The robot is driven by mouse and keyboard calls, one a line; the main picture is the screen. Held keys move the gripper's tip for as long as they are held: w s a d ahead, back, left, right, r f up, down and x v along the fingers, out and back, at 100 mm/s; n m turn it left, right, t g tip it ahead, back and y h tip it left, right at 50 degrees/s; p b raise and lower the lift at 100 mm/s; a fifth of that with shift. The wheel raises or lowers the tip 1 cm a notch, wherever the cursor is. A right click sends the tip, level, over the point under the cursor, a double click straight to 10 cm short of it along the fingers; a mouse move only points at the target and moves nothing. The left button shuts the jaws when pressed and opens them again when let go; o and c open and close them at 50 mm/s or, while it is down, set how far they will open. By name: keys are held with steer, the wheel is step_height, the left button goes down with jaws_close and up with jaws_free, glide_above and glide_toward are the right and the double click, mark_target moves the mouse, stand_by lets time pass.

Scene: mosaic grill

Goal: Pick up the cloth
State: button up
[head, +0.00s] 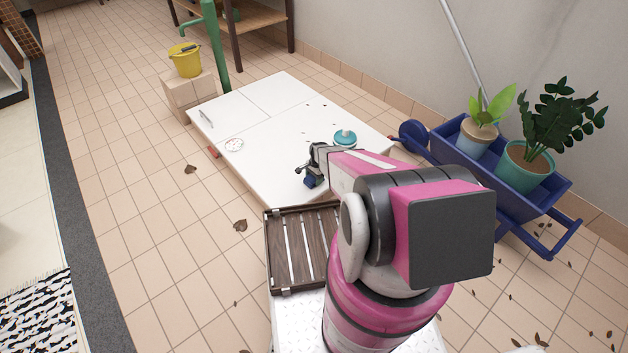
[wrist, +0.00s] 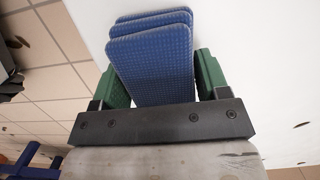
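The blue cloth (wrist: 150,62) is a folded stack of textured layers in the wrist view. It lies between the two green fingers of my gripper (wrist: 158,82), which press close against its two sides. In the head view the cloth (head: 310,182) is a small dark blue patch at my gripper (head: 312,169), over the near edge of the low white table (head: 265,160). I cannot tell whether the cloth touches the table top. My arm hides part of this table edge.
A white plate (head: 235,145), a teal round object (head: 344,138) and a thin grey item (head: 206,119) are on the table. A slatted wooden tray (head: 290,250) is in front. A blue cart (head: 500,170) with potted plants stands right. Tiled floor is open at left.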

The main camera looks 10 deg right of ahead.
mark_target(313, 177)
steer(key=shift+r, duration=0.1)
steer(key=shift+r, duration=0.45)
steer(key=r, duration=0.3)
steer(key=shift+s+a+r, duration=0.15)
steer(key=shift+s+r, duration=0.05)
steer(key=shift+r, duration=0.1)
steer(key=s+a+r, duration=0.5)
steer(key=a+r, duration=0.1)
steer(key=a, duration=0.3)
steer(key=shift+s+a+r, duration=0.2)
steer(key=shift+s+a, duration=0.1)
steer(key=shift+a, duration=0.05)
